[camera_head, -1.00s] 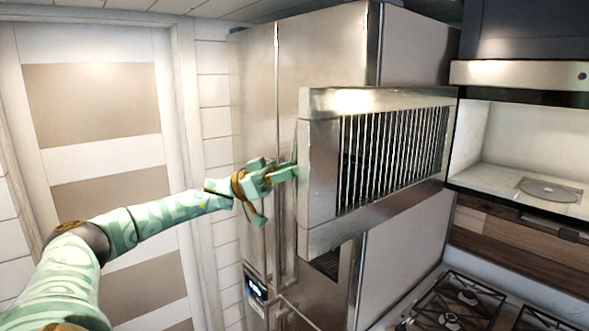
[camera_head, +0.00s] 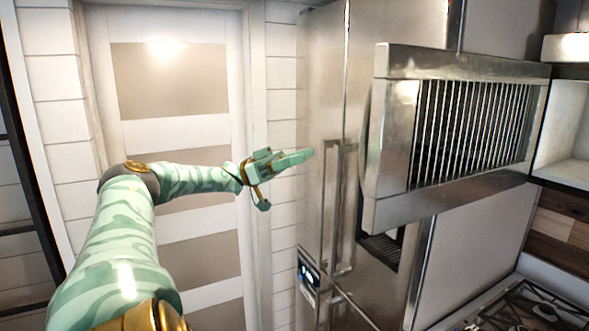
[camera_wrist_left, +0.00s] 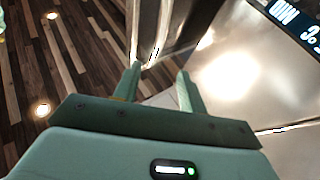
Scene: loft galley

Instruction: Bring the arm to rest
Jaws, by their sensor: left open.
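My left arm is patterned in pale and dark green and comes in from the lower left of the head view. Its gripper (camera_head: 290,158) is in front of the door and the white wall strip, just left of the steel fridge's handle. In the left wrist view the two green fingers (camera_wrist_left: 158,82) stand apart with nothing between them. The gripper is open and empty. My right gripper is in neither view.
A tall steel fridge (camera_head: 318,100) with a vertical handle (camera_head: 331,205) stands to the right. A slatted steel unit (camera_head: 395,140) juts out from it. A panelled door (camera_head: 170,135) is behind my arm. A gas hob (camera_head: 535,308) is at the lower right. The wrist view shows plank floor (camera_wrist_left: 60,75).

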